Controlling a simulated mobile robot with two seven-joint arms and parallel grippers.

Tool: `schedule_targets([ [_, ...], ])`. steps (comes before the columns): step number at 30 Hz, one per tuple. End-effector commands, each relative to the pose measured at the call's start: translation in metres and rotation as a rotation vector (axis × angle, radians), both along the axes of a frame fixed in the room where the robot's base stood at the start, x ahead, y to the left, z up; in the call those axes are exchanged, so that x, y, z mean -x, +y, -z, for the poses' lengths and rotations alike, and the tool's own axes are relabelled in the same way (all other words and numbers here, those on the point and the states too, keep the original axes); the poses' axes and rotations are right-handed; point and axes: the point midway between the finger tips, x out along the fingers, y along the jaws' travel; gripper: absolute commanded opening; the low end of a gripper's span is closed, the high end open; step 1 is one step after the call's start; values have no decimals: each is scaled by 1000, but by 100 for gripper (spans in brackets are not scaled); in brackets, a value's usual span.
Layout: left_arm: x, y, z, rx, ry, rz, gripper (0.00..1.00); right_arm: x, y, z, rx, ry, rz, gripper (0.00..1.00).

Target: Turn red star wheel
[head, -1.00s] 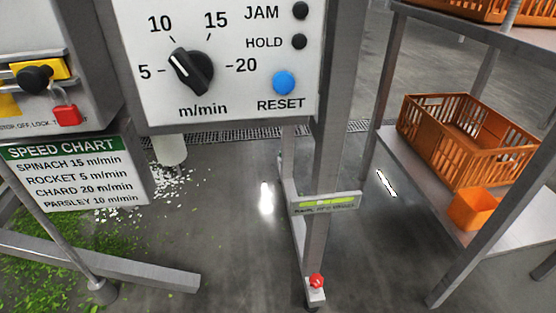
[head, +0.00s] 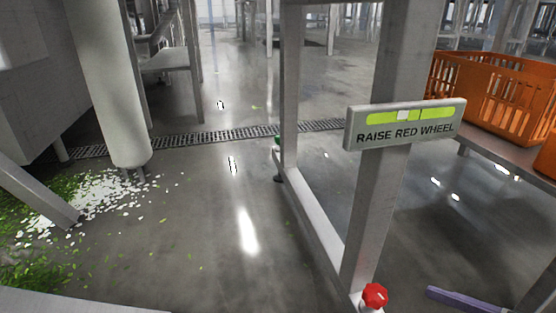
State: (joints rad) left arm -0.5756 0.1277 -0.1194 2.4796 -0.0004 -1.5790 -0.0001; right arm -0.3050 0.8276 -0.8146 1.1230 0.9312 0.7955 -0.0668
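The red star wheel (head: 375,296) sits low in the head view, at the foot of a grey metal post (head: 372,220). It looks like a small lobed red knob on a pale base, cut off by the bottom edge. A sign (head: 405,125) on the post reads "RAISE RED WHEEL". Above the words is a yellow-green level strip with a pale mark near its middle. Neither of my grippers shows in this view.
A floor beam (head: 312,225) runs back from the post to another leg with a small green part. Orange crates (head: 495,95) stand on a shelf at right. A purple bar (head: 465,300) lies low right. Spilled leaves (head: 40,230) and white bits cover the left floor; the middle floor is clear.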

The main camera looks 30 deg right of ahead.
Motion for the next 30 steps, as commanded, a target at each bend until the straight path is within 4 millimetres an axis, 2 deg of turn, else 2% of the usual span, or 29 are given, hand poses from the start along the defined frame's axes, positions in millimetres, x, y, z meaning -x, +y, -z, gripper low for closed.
schedule_targets([
  [9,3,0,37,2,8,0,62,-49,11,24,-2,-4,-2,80],
  [15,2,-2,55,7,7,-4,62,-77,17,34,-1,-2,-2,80],
  [19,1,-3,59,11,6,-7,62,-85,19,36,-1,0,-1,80],
  [27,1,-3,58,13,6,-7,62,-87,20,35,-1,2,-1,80],
  [30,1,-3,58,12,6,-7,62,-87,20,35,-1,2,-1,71],
])
